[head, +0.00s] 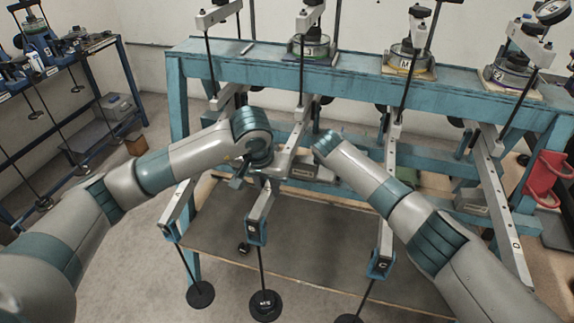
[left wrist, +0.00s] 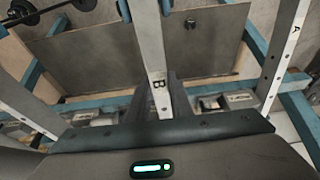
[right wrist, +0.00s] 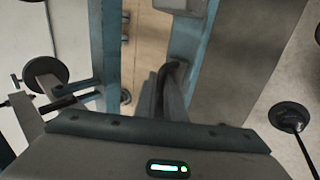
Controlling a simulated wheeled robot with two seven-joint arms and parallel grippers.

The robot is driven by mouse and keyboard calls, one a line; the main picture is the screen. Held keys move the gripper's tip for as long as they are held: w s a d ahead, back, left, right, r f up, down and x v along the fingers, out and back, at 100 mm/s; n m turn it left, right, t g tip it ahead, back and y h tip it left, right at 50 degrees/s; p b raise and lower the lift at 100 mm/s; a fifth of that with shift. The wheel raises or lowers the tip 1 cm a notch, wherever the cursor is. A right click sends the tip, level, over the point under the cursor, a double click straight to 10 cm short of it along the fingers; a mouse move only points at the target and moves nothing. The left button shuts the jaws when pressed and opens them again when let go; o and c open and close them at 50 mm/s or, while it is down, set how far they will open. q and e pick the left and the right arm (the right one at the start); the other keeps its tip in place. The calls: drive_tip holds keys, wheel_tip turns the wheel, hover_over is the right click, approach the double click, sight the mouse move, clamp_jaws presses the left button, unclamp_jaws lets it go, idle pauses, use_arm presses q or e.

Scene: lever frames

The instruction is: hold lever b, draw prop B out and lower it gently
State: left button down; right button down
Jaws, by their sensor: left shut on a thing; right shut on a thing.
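Lever b (head: 262,198) is a pale bar with a B label near its front end, sloping down toward me from the blue frame. A rod with a dark disc weight (head: 264,304) hangs from its end. My left gripper (head: 246,172) is shut on lever b; the left wrist view shows the bar (left wrist: 151,45) with its B mark between the fingers. My right gripper (right wrist: 166,100) is shut on a dark curved piece (right wrist: 172,72), which looks like the handle of prop B. The rest of the prop is hidden, and in the head view my right wrist covers this grip.
The blue frame (head: 240,62) carries other levers, including lever c (head: 385,235) on the right and lever d (head: 503,212) farther right. Their hanging rods and discs stand close around my arms. A grey board (head: 320,250) lies below. A red holder (head: 545,178) is at far right.

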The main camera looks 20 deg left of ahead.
use_arm(q)
drive_tip(key=shift+w+a+r, duration=0.1)
drive_tip(key=shift+w+r, duration=0.15)
drive_tip(key=shift+r, duration=0.05)
use_arm(e)
drive_tip(key=shift+s+d+f, duration=0.1)
drive_tip(key=shift+d+f, duration=0.05)
drive_tip(key=shift+d, duration=1.7)
drive_tip(key=c, duration=1.9)
unclamp_jaws()
drive_tip(key=shift+o, duration=0.2)
drive_tip(key=shift+d, duration=0.1)
drive_tip(key=shift+f, duration=0.15)
